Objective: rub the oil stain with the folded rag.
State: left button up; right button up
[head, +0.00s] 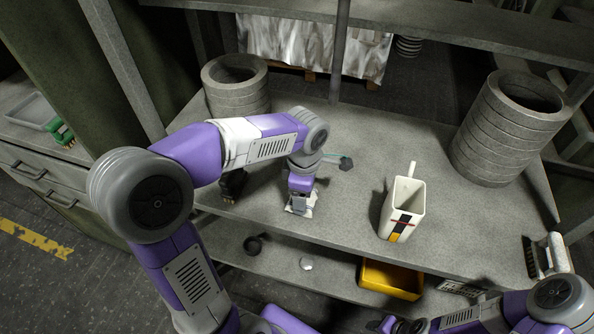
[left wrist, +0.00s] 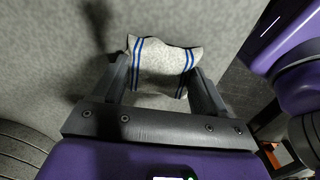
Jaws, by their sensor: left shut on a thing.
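The folded rag (left wrist: 160,62) is pale grey with blue stripes. It is pinched between the two dark fingers of my left gripper (left wrist: 165,80) in the left wrist view. In the head view my left gripper (head: 299,204) points down at the grey bench top, and a pale bit of the rag (head: 306,211) shows under it. The rag appears at or just above the surface; contact cannot be told. I cannot make out the oil stain for sure; the arm, gripper or rag may cover it. My right gripper (head: 392,325) is partly seen at the bottom edge, its opening unclear.
A white container (head: 402,209) stands right of my left gripper. Stacked grey rings (head: 508,125) stand at the right, others (head: 236,88) at the back left. A dark piece (head: 346,163) with a green cord lies behind. A yellow bin (head: 391,278) sits on the lower shelf.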

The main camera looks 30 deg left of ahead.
pick_arm(q)
jog(key=shift+s+a+r, duration=0.15)
jog(key=shift+a, duration=0.2)
notch_tip(320, 180, up, 3)
jog(key=shift+f+p, duration=0.2)
jog(key=shift+p, duration=0.8)
notch_tip(320, 180, up, 5)
jog(key=p, duration=0.4)
jog(key=shift+d+r, duration=0.1)
jog(key=shift+r, duration=0.05)
